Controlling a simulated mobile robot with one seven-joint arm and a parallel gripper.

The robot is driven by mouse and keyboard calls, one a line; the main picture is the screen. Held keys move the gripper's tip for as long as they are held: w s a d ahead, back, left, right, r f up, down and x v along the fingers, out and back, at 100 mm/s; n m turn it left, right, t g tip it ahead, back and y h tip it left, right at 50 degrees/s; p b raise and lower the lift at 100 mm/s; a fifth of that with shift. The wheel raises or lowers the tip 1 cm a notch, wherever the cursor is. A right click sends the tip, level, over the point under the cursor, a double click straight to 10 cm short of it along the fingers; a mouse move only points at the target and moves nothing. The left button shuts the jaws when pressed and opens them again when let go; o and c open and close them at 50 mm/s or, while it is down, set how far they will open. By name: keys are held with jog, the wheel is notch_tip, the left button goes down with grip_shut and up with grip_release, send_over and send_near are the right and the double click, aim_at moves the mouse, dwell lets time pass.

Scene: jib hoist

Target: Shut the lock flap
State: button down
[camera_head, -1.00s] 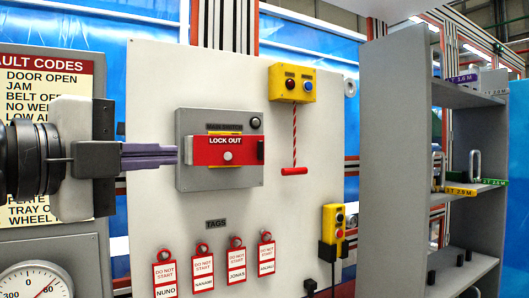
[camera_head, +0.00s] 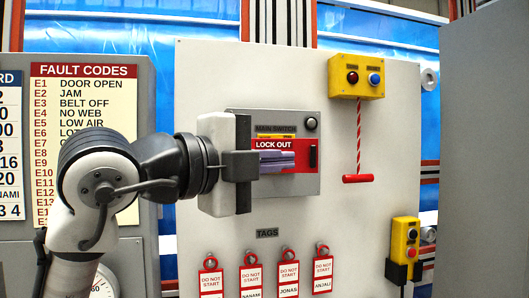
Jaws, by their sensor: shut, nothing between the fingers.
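The grey main switch box (camera_head: 318,183) is fixed to the pale panel. It carries a red flap marked LOCK OUT (camera_head: 303,146), with a black upright bar (camera_head: 313,157) at its right end. A strip of yellow shows above the red. My gripper (camera_head: 293,161) is shut and empty, its fingers pointing right.
A yellow box (camera_head: 356,76) with buttons and a red pull handle (camera_head: 357,178) is at upper right. Several red-topped tags (camera_head: 288,272) hang below the switch box. A yellow pendant (camera_head: 404,241) is at lower right. A grey cabinet side (camera_head: 485,160) fills the right edge.

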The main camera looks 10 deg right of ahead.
aim_at(305, 158)
jog(key=shift+w+d+p, duration=1.55)
jog(key=shift+w+d, duration=1.55)
jog(key=shift+d, duration=0.1)
jog(key=shift+t, duration=0.3)
